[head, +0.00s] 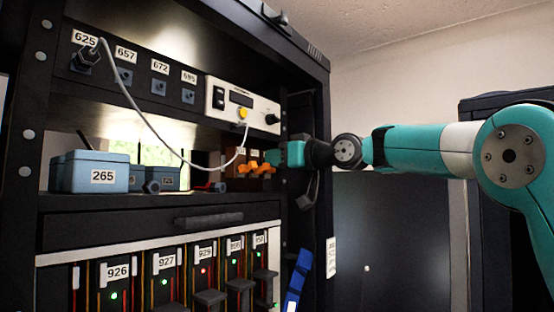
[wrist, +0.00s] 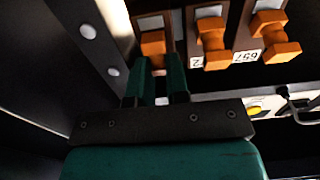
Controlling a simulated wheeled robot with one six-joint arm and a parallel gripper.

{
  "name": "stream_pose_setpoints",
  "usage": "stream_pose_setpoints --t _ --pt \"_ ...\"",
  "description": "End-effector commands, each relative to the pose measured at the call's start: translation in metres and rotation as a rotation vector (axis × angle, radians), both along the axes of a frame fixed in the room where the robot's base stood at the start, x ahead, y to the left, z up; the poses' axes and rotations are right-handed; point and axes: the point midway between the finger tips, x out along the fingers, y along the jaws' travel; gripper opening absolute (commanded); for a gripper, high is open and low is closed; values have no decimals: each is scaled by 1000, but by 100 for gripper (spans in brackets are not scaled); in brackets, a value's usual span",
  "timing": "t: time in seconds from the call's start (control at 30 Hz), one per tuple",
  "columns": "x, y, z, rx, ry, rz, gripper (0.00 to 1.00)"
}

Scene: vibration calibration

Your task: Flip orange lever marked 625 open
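Several orange levers stand side by side on a brown panel. In the head view these levers (head: 256,169) sit on the right of the middle shelf. In the wrist view one orange lever (wrist: 152,44) is at my fingertips, partly hidden by them; its label cannot be read. A second orange lever (wrist: 212,40) has a label ending in 2, and a third orange lever (wrist: 275,36) is labelled 657. No lever label 625 is readable. My gripper (wrist: 158,66) has its two fingers apart at the first lever; contact is unclear. It also shows at the rack in the head view (head: 268,158).
A socket label 625 (head: 85,39) sits upper left, with a grey cable (head: 140,110) plugged below it and running to a white instrument panel (head: 240,108). A blue box (head: 95,172) marked 265 stands left on the shelf. The rack's right post is close to my wrist.

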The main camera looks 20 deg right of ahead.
Motion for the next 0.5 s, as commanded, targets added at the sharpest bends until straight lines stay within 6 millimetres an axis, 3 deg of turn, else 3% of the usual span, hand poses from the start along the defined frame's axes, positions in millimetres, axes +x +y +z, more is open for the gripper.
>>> stream_pose_setpoints --t 0.5 --pt "-4 -2 -16 101 -141 2 0"
